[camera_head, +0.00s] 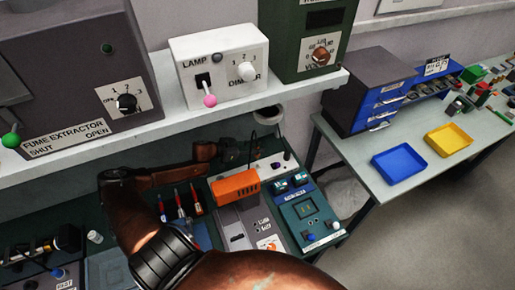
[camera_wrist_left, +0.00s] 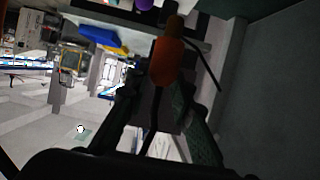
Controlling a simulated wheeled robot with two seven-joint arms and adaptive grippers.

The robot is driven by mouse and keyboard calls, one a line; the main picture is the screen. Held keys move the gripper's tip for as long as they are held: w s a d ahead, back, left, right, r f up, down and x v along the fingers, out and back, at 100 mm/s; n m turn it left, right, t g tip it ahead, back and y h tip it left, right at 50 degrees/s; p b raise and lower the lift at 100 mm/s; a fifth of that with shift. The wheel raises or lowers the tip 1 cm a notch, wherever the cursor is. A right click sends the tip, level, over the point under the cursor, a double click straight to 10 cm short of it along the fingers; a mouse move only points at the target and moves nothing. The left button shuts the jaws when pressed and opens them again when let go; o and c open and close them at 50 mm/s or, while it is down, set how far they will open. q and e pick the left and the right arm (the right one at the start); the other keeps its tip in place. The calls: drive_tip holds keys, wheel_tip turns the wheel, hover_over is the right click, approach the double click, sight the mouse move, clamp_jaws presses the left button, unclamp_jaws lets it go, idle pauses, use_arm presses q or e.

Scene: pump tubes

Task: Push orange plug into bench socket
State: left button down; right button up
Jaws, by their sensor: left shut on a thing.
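The orange plug (camera_wrist_left: 166,62) is between the fingers of my left gripper (camera_wrist_left: 160,105) in the left wrist view, with a dark cable below it. The gripper is shut on it. In the head view my left gripper (camera_head: 237,152) is small and dark, above the back of the bench behind an orange box. The plug cannot be made out there. A pale panel with small round fittings (camera_head: 276,164) lies just right of the gripper. I cannot tell which fitting is the socket, nor whether the plug touches it. My right gripper is not in view.
The orange box (camera_head: 235,186) sits on a grey unit in front of the gripper. A shelf (camera_head: 150,130) with control boxes overhangs the bench. A blue tray (camera_head: 398,164) and yellow tray (camera_head: 448,139) lie on the right table.

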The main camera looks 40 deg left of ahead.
sight(257, 155)
use_arm(q)
drive_tip(key=shift+r+p, duration=0.25)
drive_tip(key=shift+p, duration=0.1)
drive_tip(key=shift+f+b, duration=1.7)
drive_tip(key=shift+f, duration=1.35)
drive_tip(key=shift+r+p, duration=0.1)
drive_tip(key=shift+p, duration=0.2)
drive_tip(key=shift+s, duration=0.1)
drive_tip(key=shift+p, duration=0.5)
drive_tip(key=shift+f+b, duration=1.1)
drive_tip(key=shift+f, duration=0.95)
drive_tip(key=c, duration=1.7)
unclamp_jaws()
drive_tip(key=shift+o, duration=0.4)
